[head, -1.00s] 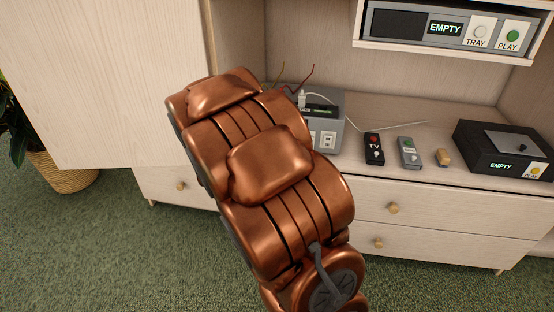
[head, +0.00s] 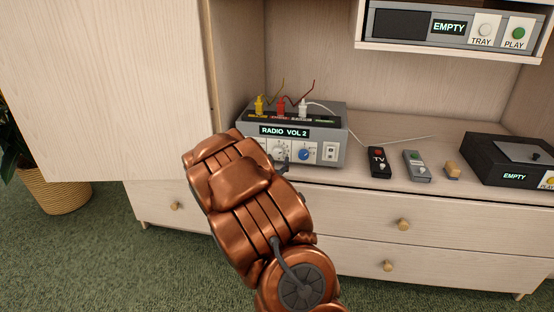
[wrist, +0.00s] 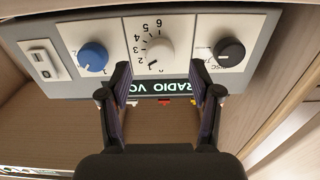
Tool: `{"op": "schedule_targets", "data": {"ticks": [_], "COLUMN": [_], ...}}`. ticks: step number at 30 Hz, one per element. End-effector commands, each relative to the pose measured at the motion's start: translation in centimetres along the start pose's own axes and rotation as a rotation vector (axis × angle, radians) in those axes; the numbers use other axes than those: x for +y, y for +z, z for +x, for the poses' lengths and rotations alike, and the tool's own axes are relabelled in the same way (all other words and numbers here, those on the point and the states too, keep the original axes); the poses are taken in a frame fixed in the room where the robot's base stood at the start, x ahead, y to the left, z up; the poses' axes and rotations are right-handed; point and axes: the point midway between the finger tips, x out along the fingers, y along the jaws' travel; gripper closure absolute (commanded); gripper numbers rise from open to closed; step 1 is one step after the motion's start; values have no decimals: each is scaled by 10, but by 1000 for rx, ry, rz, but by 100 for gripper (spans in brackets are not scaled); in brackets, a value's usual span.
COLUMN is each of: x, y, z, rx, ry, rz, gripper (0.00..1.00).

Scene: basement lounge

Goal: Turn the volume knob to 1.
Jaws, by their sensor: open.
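A grey amplifier (head: 338,160) stands on the cabinet top, and its display (head: 285,132) reads "RADIO VOL 2". The white volume knob (wrist: 158,49), ringed by numbers, is in the middle of its front panel in the wrist view, which shows the panel upside down. In the head view this knob (head: 279,148) is partly hidden by my arm. My gripper (wrist: 160,76) is open. Its two fingertips are on either side of the knob's lower edge in the wrist view; I cannot tell whether they touch it. In the head view the gripper is mostly hidden behind my arm.
A blue knob (wrist: 92,57) and a black knob (wrist: 229,49) flank the white one closely. A white switch (wrist: 43,64) is beyond the blue knob. Colored plugs stand on the amplifier. Remotes (head: 379,162) (head: 417,166) and a black player (head: 510,158) sit to its right.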

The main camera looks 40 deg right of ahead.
Motion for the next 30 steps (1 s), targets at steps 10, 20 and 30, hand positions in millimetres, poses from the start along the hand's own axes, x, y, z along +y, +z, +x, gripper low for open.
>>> {"op": "schedule_targets", "data": {"ticks": [10, 20, 30], "x": [0, 0, 0], "y": [0, 0, 0], "z": [33, 37, 37], "rx": [2, 0, -1], "ry": [0, -1, -1], "rz": [1, -1, -1], "gripper": [37, 37, 64]}}
